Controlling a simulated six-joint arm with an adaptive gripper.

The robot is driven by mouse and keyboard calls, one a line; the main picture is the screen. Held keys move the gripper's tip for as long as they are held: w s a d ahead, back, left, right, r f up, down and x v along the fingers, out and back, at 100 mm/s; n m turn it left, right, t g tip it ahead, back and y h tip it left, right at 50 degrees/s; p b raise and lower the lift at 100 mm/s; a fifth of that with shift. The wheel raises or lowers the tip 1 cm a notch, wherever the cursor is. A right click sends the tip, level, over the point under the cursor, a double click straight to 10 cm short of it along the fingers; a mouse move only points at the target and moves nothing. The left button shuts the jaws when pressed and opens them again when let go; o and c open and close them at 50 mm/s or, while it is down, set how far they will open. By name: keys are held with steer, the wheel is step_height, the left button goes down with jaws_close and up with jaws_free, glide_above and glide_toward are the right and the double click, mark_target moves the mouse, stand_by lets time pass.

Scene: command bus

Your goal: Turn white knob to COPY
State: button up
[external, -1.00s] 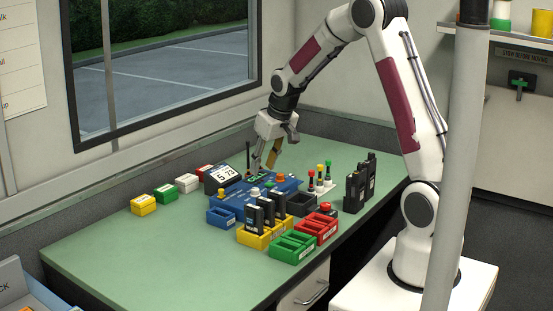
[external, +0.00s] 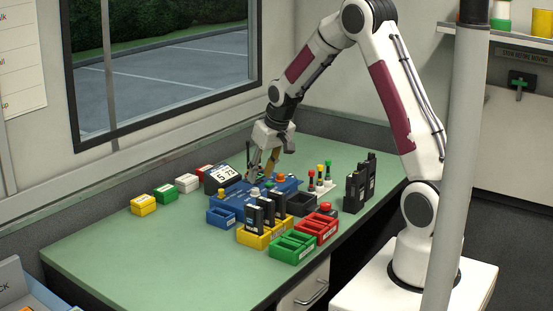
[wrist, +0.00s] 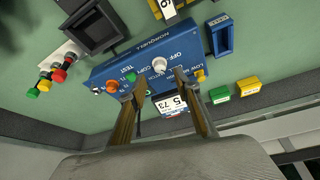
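The white knob (wrist: 160,64) sits on the blue panel (wrist: 110,68), with small white lettering around it that is hard to read. It also shows small in the external view (external: 255,192), on the blue panel (external: 232,197) just in front of my gripper (external: 261,177). In the wrist view, my gripper (wrist: 160,77) is open, its two fingers apart. The knob shows in line with the gap between the fingertips, just beyond them. I see no contact with the knob.
A green button (wrist: 131,77), an orange knob (wrist: 112,87) and a yellow-orange knob (wrist: 200,75) are near the fingers. A small display (external: 221,177) stands behind the panel. Yellow (external: 252,238), red (external: 318,228) and green trays (external: 292,248) stand in front.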

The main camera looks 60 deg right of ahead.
mark_target(255, 190)
steer(key=shift+x, duration=2.6)
jaws_close()
